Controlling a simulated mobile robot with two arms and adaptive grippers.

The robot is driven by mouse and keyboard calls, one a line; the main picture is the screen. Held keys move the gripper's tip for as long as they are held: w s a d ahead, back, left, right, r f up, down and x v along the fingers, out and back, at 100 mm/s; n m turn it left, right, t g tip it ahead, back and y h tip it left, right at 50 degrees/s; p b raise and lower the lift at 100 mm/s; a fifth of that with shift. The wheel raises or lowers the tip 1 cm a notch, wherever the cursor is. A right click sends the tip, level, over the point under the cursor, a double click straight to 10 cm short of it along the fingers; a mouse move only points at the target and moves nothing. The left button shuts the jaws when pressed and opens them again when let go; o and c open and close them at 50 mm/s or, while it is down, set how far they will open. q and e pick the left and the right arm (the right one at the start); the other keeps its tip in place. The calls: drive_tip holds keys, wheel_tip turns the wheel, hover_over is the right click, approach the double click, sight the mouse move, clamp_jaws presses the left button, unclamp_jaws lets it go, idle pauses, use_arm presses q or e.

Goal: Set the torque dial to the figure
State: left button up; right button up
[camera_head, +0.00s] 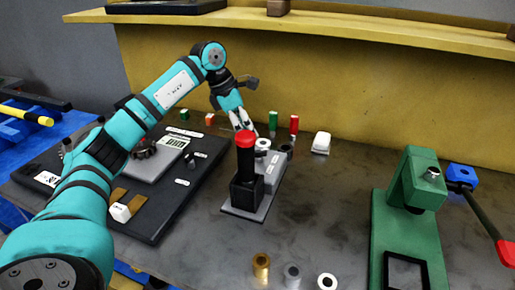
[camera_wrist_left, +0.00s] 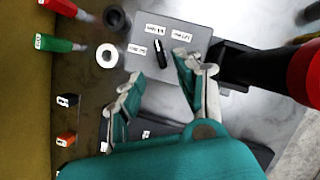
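A grey plate device (camera_head: 262,185) stands mid-bench with a black block (camera_head: 246,185) and a red-topped post (camera_head: 245,140). In the left wrist view its grey plate (camera_wrist_left: 190,35) carries several white labels, too small to read, and a short black pointer-like part (camera_wrist_left: 160,53). I cannot tell for sure that this part is the torque dial. My left gripper (camera_head: 240,125) hangs at the device's far side. In the wrist view its fingers (camera_wrist_left: 155,95) are apart with nothing between them, near the plate's edge. My right gripper is in neither view.
A dark panel (camera_head: 165,215) with a small display (camera_head: 174,143) lies left. Red (camera_head: 294,124) and green (camera_head: 272,118) pieces stand behind the device, near a white block (camera_head: 321,142). A green press (camera_head: 405,210) stands right. Small rings (camera_head: 292,272) lie in front. Bench between is clear.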

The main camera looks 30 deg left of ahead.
sight(258, 150)
use_arm(q)
drive_tip(key=x, duration=0.8)
drive_tip(key=shift+w+d+f+p, duration=0.1)
drive_tip(key=shift+p, duration=0.25)
drive_tip(key=shift+c, duration=0.2)
clamp_jaws()
